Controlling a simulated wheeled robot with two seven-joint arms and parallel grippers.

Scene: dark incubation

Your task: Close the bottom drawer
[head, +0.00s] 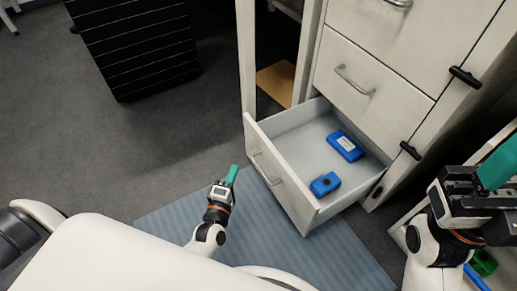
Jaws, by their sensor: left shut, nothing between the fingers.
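The bottom drawer (284,184) of the white cabinet is pulled out. Its front panel faces left toward my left gripper, with a metal handle (266,169) on it. Two blue box-like items lie inside: one (345,145) with a white label toward the back, another (325,184) near the front. My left gripper (232,174), with green fingertips, is shut and empty, just left of the drawer front, with a small gap seen between them. My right gripper (495,168) is at the right edge, partly cut off, so its jaws cannot be judged.
Closed drawers, one with a handle (355,80), are above the open one. Black latches (410,151) sit on the cabinet frame. A blue ribbed mat (335,255) lies on the floor below. A black slatted unit (140,45) stands at the back left. Grey floor at left is clear.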

